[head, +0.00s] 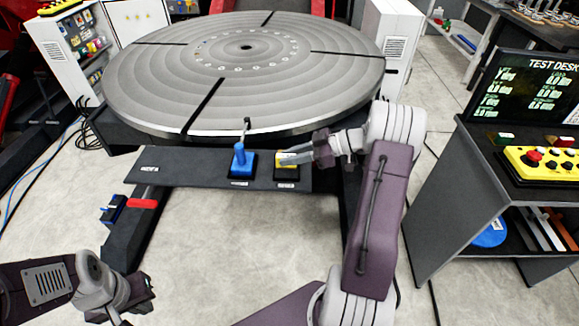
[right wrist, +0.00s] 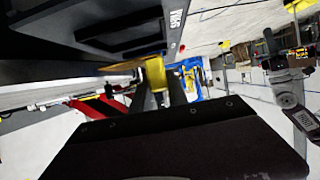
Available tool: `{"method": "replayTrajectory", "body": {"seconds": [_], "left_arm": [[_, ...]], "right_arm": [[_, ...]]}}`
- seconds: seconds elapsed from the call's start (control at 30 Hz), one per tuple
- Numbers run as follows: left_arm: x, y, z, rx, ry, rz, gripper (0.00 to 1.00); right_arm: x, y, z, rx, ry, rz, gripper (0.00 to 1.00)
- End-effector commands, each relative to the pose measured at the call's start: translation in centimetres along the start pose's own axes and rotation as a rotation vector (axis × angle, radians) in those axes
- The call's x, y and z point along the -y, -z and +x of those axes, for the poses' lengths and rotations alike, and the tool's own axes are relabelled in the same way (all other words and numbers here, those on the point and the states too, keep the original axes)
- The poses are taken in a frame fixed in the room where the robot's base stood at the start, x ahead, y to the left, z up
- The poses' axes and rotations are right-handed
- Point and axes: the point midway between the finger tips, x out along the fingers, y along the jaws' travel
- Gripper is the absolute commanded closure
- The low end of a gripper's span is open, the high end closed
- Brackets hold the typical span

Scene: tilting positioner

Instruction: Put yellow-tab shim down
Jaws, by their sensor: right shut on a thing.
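The yellow-tab shim (head: 287,158) is at the right-hand dark pad on the front shelf (head: 205,172), below the round table. My right gripper (head: 299,158) reaches it from the right and is shut on it. In the right wrist view the yellow tab (right wrist: 155,73) shows between the fingers, with a thin tan plate beside it. I cannot tell whether the shim touches the pad. My left gripper (head: 138,296) is low at the left, away from the shelf; its finger opening is unclear.
A blue holder (head: 242,160) with an upright hooked rod stands on the shelf just left of the shim. The large round slotted table (head: 245,75) lies behind. A red handle (head: 142,203) is at the shelf's left end. A test desk (head: 480,170) stands at right.

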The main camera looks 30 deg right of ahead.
Motion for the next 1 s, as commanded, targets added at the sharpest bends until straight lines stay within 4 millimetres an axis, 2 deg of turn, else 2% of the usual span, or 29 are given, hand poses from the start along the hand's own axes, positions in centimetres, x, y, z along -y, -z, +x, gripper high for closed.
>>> {"method": "replayTrajectory", "body": {"seconds": [0.17, 0.37, 0.77, 0.8, 0.83, 0.87, 1.0], "left_arm": [[0.0, 0.0, 0.0, 0.000, 0.000, 0.000, 1.00], [0.0, 0.0, -0.2, 0.000, 0.000, 0.000, 1.00], [0.0, -0.1, 0.5, 0.000, 0.000, 0.000, 1.00], [0.0, 0.0, 0.4, 0.000, 0.000, 0.000, 1.00], [0.0, 0.0, 0.3, 0.000, 0.000, 0.000, 1.00], [0.0, 0.0, 0.3, 0.000, 0.000, 0.000, 1.00], [0.0, 0.0, 0.3, 0.000, 0.000, 0.000, 1.00]], "right_arm": [[0.1, -0.6, 0.3, -0.001, 0.000, 0.001, 1.00], [0.1, -3.6, 1.6, -0.002, 0.001, 0.004, 1.00], [0.0, -4.2, 1.8, -0.001, 0.000, 0.000, 1.00], [0.0, -4.0, 1.7, -0.001, 0.000, 0.000, 0.72], [0.0, -4.0, 1.7, -0.001, 0.000, 0.001, 0.64], [0.0, -4.0, 1.7, -0.001, 0.000, 0.001, 0.59], [0.0, -4.0, 1.7, -0.001, 0.000, 0.001, 0.59]]}}
